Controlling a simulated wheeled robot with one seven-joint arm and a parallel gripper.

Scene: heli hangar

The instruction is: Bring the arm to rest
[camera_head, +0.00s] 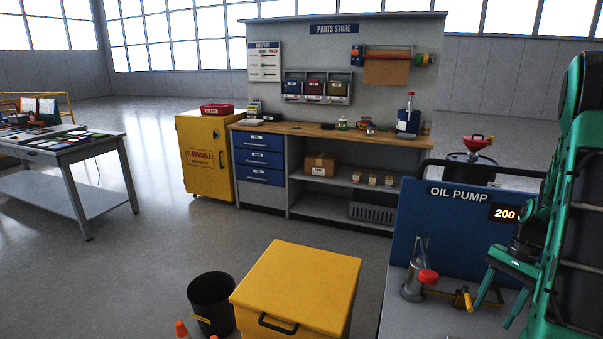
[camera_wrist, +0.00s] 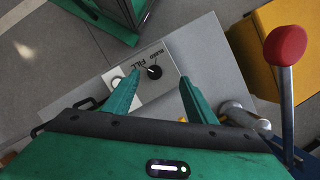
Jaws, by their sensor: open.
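My gripper (camera_head: 492,315) hangs at the lower right of the head view, in front of the blue oil pump panel (camera_head: 455,225). Its two green fingers are apart with nothing between them. In the wrist view my gripper (camera_wrist: 160,77) is over a grey bench top with a black round port (camera_wrist: 155,72) near the lettering "FILL" and "BLEED". The green arm is bent and fills the right edge of the head view.
A hand pump with a red knob (camera_head: 428,277) and a yellow valve (camera_head: 463,299) stand close left of my gripper. The panel's display (camera_head: 506,213) reads 200. A yellow box (camera_head: 300,285) and black bin (camera_head: 212,305) stand left. Open floor lies beyond.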

